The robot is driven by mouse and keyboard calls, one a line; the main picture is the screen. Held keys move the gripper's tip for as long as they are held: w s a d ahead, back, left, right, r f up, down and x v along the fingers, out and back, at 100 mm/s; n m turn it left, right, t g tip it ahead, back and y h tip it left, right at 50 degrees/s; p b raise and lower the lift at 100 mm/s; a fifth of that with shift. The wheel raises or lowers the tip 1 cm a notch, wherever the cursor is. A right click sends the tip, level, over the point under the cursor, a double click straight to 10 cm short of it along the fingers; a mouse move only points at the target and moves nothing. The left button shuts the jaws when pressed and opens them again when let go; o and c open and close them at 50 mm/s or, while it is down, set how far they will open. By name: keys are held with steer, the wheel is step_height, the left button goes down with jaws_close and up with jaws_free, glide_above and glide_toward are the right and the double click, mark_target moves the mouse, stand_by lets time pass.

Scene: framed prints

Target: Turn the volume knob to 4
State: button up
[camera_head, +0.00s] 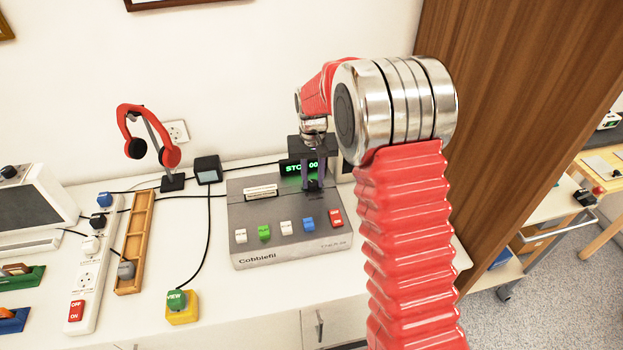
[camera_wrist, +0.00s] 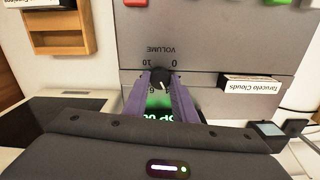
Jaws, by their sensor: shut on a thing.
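The volume knob (camera_wrist: 160,76) is small and black on the grey deck, below the upside-down word VOLUME in the wrist view. Printed numbers 0 and 10 show beside it; the other scale marks are mostly hidden by the fingers, and I cannot read the pointer's setting. My gripper (camera_wrist: 160,82) is shut on the knob, one purple finger on each side. In the head view my gripper (camera_head: 314,182) reaches down onto the grey Cobblefil deck (camera_head: 262,212) near its back right. The knob is hidden there. The green display (camera_head: 295,168) is partly covered by my gripper.
Colored buttons (camera_head: 286,227) line the deck's front. A cassette slot (camera_head: 261,192) is left of my gripper. A black box (camera_head: 207,170), red headphones (camera_head: 148,138), a wooden tray (camera_head: 133,245), a power strip (camera_head: 92,265) and a green VIEW button (camera_head: 177,301) stand to the left.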

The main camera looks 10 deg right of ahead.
mark_target(313, 182)
steer(key=o, duration=1)
steer(key=shift+o, duration=0.2)
steer(key=shift+r, duration=0.1)
step_height(313, 182, up, 14)
steer(key=shift+f, duration=0.25)
